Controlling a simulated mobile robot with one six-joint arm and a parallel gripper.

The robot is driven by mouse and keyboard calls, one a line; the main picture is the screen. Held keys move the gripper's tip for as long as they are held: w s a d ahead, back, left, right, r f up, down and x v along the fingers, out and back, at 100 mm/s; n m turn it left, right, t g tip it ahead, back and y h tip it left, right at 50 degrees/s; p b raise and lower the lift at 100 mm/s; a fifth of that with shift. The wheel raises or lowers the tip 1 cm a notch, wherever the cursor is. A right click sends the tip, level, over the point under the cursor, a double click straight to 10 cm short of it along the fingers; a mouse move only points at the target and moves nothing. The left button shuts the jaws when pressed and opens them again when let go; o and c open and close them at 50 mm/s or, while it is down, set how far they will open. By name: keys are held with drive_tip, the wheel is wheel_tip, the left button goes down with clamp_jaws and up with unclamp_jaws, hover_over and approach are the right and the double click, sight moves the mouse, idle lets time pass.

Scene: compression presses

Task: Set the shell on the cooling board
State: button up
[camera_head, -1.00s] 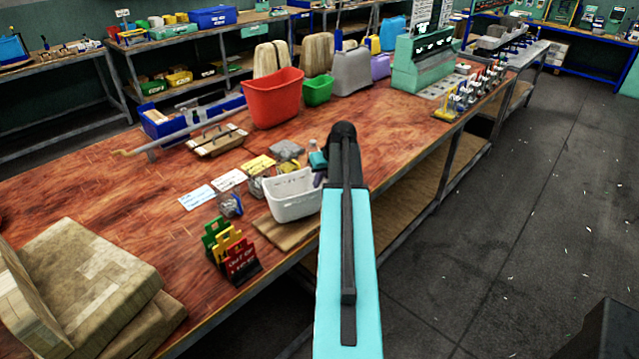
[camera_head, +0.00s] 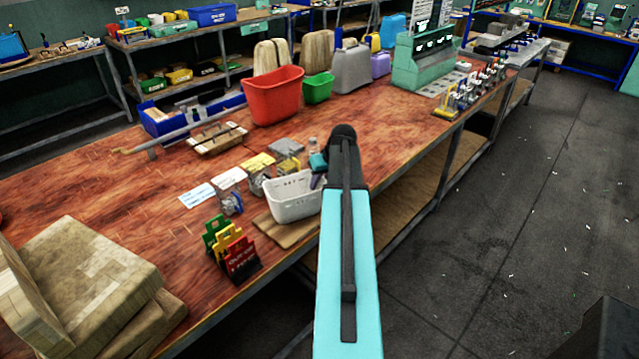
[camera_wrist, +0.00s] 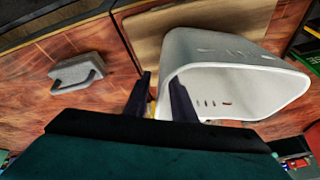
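The shell looks like a white open bin (camera_head: 293,197) with small slots in its walls. It also shows large in the wrist view (camera_wrist: 235,95), with its opening facing the camera. The cooling board looks like the light wooden board (camera_head: 283,232) at the table's front edge, partly hidden under the shell; the wrist view shows it too (camera_wrist: 195,22). The shell overlaps the board; whether it touches is unclear. My gripper's dark fingers (camera_wrist: 160,100) stand on either side of the shell's near wall and appear shut on it. In the head view my arm hides the fingers.
Green, yellow and red sign stands (camera_head: 232,250) are left of the board. A grey block (camera_wrist: 78,72) lies on the table in the wrist view. Small fixtures and cards (camera_head: 197,195) lie behind the shell. A red bin (camera_head: 272,98) stands farther back. The middle left tabletop is clear.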

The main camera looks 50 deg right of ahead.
drive_tip(key=shift+r, duration=0.25)
drive_tip(key=b+v, duration=0.2)
drive_tip(key=v, duration=0.9)
drive_tip(key=shift+s+r+b, duration=0.2)
drive_tip(key=shift+r+b, duration=0.1)
drive_tip(key=shift+r, duration=0.1)
drive_tip(key=shift+f, duration=0.1)
idle(0.7)
